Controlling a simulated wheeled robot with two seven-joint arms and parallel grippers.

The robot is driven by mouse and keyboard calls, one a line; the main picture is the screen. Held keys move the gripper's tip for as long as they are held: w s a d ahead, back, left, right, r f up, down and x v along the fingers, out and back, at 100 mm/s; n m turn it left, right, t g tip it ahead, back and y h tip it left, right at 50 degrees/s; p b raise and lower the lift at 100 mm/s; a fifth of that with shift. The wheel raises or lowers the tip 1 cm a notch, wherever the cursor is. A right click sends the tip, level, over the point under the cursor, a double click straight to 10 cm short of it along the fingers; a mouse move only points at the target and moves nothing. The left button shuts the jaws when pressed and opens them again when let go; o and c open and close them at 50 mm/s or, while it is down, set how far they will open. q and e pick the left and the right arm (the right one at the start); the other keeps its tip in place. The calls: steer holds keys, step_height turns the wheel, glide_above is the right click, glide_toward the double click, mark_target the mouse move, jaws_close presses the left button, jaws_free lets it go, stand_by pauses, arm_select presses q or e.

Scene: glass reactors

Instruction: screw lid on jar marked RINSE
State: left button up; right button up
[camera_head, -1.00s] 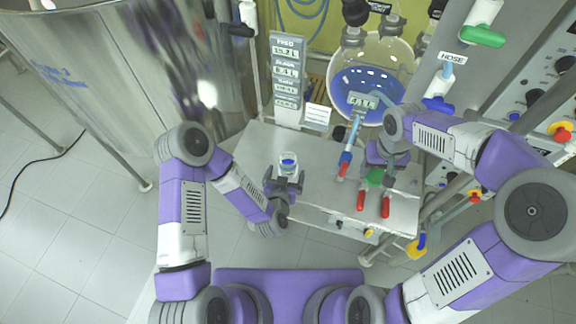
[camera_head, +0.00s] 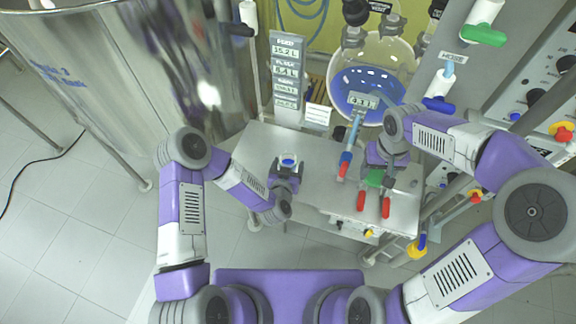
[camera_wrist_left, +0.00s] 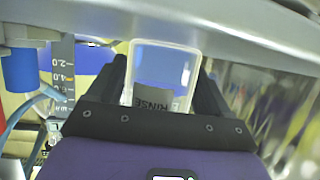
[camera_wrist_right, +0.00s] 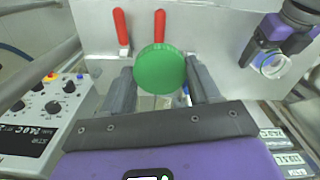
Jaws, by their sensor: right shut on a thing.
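The clear jar (camera_wrist_left: 163,62) has a grey label reading RINSE and an open top. It stands between the fingers of my left gripper (camera_head: 286,172), above or on the steel table. It also shows in the right wrist view (camera_wrist_right: 271,64). I cannot tell whether the fingers press on it or stand just beside it. My right gripper (camera_wrist_right: 160,85) is shut on the green lid (camera_wrist_right: 159,69), which faces the camera as a round disc. The lid also shows in the head view (camera_head: 375,178), to the right of the jar and apart from it.
The steel table (camera_head: 325,190) has free room between the grippers. Red-handled valves (camera_head: 361,201) are at its right front. A round flask with blue liquid (camera_head: 365,92) and a grey readout column (camera_head: 287,75) stand behind. A large steel vessel (camera_head: 170,60) is at left.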

arm_select(q)
steer(key=c, duration=0.8)
